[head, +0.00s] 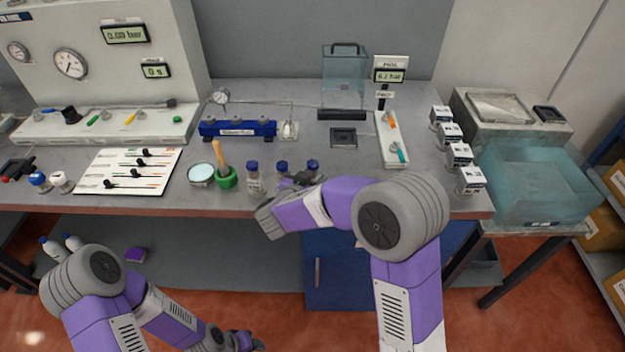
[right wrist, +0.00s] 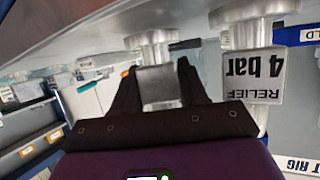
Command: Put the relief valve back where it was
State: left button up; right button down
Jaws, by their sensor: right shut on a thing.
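My right gripper (head: 300,180) is at the front edge of the bench, beside the blue-capped bottles; its own wrist hides part of it. In the right wrist view its two dark fingers (right wrist: 158,88) are shut on a silver metal valve (right wrist: 157,80) with a round flange. No label shows on the held valve. A similar silver valve (right wrist: 252,75), labelled "RELIEF 4 bar" upside down, is just to the right of the fingers, apart from them. My left gripper (head: 240,341) is low in the head view, below the bench; its jaws are unclear.
A blue manifold block (head: 237,129) stands mid-bench.

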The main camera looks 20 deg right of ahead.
jog(key=shift+f, duration=0.1)
jog(key=c, duration=0.9)
grip_release()
jog(key=shift+f, duration=0.1)
jog(key=shift+a+r, duration=0.1)
jog(key=shift+r, duration=0.2)
jog(key=p+v, duration=0.3)
jog(key=v, duration=0.9)
jog(key=shift+f, duration=0.15)
